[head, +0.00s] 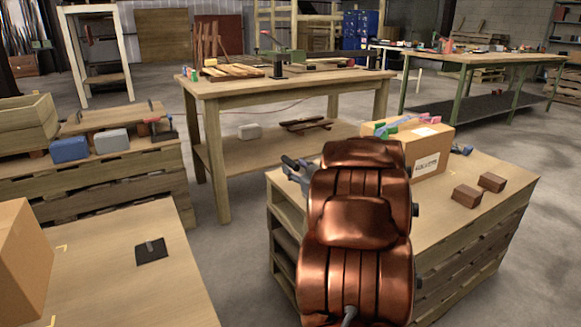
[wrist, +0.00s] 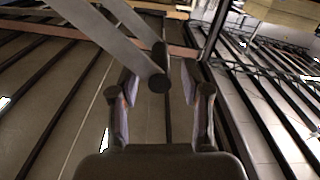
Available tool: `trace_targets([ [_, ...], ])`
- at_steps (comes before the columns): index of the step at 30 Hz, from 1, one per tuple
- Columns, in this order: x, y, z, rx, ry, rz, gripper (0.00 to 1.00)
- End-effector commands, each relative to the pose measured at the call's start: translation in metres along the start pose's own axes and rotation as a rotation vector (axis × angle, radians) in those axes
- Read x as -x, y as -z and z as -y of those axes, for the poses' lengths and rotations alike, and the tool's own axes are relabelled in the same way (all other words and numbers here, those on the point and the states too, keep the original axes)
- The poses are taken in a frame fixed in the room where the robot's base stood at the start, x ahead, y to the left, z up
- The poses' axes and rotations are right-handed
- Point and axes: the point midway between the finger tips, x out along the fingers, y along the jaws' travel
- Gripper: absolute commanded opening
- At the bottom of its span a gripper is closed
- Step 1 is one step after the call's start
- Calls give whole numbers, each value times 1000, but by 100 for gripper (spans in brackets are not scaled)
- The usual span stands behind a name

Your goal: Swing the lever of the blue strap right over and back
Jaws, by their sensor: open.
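A cardboard box (head: 425,152) with a printed label stands on the pallet-sided bench at the right. Small blue (head: 384,130), green and pink pieces lie on its top; I cannot tell which is the blue strap or make out its lever.
Two brown blocks (head: 467,196) lie on the same bench at the right. A grey-blue tool (head: 296,167) shows at its left edge. A black plate with a small upright (head: 151,251) is on the near-left table. Floor is free between the benches.

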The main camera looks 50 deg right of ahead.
Motion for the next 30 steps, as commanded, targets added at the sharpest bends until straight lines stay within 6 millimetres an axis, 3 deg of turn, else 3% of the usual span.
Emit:
trace_targets([
  [9, -32, -3, 0, 0, 0, 2, 47],
  [21, -36, -2, -2, -1, -3, 3, 46],
  [30, -36, -2, -2, -1, -3, 2, 15],
])
